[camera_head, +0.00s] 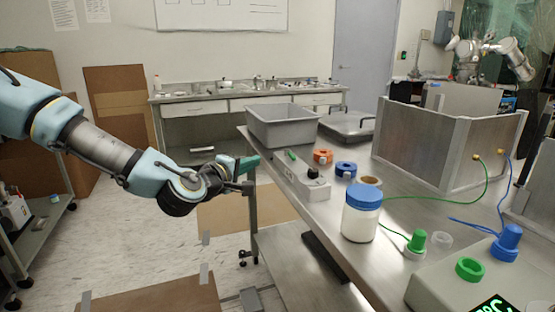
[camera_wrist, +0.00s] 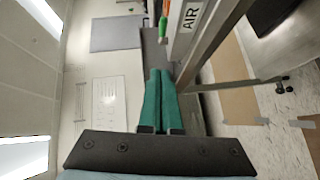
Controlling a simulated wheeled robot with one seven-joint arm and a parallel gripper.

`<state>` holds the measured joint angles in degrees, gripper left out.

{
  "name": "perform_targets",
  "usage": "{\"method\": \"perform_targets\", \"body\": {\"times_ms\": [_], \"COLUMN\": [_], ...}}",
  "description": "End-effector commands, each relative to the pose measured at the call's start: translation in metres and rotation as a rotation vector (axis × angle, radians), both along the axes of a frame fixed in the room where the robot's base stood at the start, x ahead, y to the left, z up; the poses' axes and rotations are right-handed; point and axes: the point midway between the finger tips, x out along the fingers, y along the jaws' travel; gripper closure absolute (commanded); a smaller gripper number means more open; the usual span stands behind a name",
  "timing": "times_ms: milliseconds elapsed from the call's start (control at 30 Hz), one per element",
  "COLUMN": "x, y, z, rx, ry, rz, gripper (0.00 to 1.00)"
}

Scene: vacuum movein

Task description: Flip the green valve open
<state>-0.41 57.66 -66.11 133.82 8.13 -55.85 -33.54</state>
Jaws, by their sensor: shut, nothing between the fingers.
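The green valve (camera_head: 291,155) is a small green lever at the far end of a narrow grey box (camera_head: 300,180) on the table's left edge. In the wrist view the green lever (camera_wrist: 163,28) shows ahead of the fingertips, beside the box face marked AIR (camera_wrist: 190,18). My gripper (camera_head: 256,160) has green fingers and is to the left of the box, out past the table edge. In the wrist view my gripper (camera_wrist: 160,72) has its fingers together, with nothing between them. It appears apart from the lever.
A grey bin (camera_head: 284,126) stands just behind the box. An orange fitting (camera_head: 323,157), a blue fitting (camera_head: 346,170) and a blue-lidded jar (camera_head: 361,215) stand right of it. A metal enclosure (camera_head: 420,145) is farther right. Open floor lies left of the table (camera_head: 310,222).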

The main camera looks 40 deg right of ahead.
Motion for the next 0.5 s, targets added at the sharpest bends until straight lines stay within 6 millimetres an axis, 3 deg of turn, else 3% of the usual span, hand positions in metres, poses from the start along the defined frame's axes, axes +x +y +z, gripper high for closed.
{"method": "perform_targets", "body": {"times_ms": [367, 500], "x": [0.025, 0.016], "y": [-0.072, -0.092], "z": [-0.010, -0.014], "rx": [0.003, 0.004], "ry": [0.001, 0.001], "rz": [-0.002, -0.004], "gripper": [1.00, 1.00]}}
